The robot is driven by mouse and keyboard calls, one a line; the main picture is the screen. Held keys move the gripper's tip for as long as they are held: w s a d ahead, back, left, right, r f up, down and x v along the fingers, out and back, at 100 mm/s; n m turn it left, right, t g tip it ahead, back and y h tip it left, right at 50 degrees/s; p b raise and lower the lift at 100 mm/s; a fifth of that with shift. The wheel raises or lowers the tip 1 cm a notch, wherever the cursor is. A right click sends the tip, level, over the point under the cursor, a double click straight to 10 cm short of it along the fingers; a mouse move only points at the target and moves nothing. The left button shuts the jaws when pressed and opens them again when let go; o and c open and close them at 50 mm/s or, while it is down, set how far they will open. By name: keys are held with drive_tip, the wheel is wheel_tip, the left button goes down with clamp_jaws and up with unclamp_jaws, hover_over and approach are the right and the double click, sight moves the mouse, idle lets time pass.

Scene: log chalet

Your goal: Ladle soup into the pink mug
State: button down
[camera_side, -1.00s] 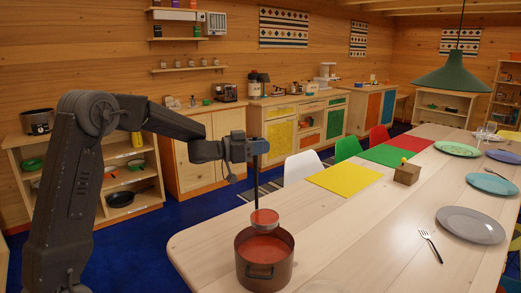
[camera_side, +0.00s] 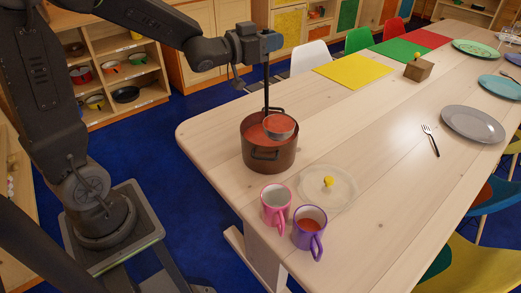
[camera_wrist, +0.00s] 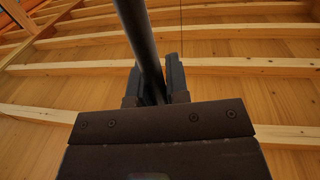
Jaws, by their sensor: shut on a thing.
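My gripper (camera_side: 270,43) is shut on the dark handle of the ladle (camera_side: 266,85), which hangs upright. The wrist view shows the handle (camera_wrist: 140,40) between the fingers (camera_wrist: 157,88). The ladle's bowl (camera_side: 281,128) is over the brown pot (camera_side: 270,160), around rim height; its exact height is hard to tell. The bowl looks reddish inside, and the pot holds red soup. The pink mug (camera_side: 275,207) stands upright in front of the pot; its visible inside looks pale. A purple mug (camera_side: 309,232) beside it has reddish soup in it.
A clear lid with a yellow knob (camera_side: 327,182) lies right of the pink mug. The table's edge is close on the left of the pot and mugs. A fork (camera_side: 430,139), grey plate (camera_side: 473,123), wooden block (camera_side: 418,70) and yellow mat (camera_side: 353,71) lie farther back.

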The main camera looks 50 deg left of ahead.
drive_tip(key=s+d+f+m+g+h, duration=0.1)
drive_tip(key=s+d+m+h, duration=0.1)
drive_tip(key=s+d+h, duration=0.2)
drive_tip(key=shift+s+d+f+m, duration=0.4)
drive_tip(key=shift+s+d, duration=0.25)
drive_tip(key=shift+s, duration=0.9)
drive_tip(key=shift+s+d+f+m+g+y, duration=0.35)
drive_tip(key=shift+s+d+f+m, duration=0.4)
drive_tip(key=shift+d+f+m, duration=2.3)
drive_tip(key=shift+s+d+f+m+g+y, duration=0.1)
drive_tip(key=shift+s+d+f+m+y, duration=0.7)
drive_tip(key=shift+d, duration=4.2)
drive_tip(key=shift+s+d+f+m+g+y, duration=0.2)
drive_tip(key=shift+s+d+f+m, duration=0.45)
drive_tip(key=shift+d+f+m, duration=2.55)
drive_tip(key=shift+d+r+n+h, duration=0.15)
drive_tip(key=shift+d+r+n, duration=0.1)
drive_tip(key=shift+r+n, duration=0.65)
drive_tip(key=shift+d+r+n+h, duration=0.15)
drive_tip(key=shift+d+r+n, duration=0.1)
drive_tip(key=shift+r+n, duration=0.6)
drive_tip(key=shift+d+r+n+h, duration=0.15)
drive_tip(key=shift+d+r+n, duration=0.1)
drive_tip(key=shift+r+n, duration=0.6)
drive_tip(key=shift+r, duration=0.1)
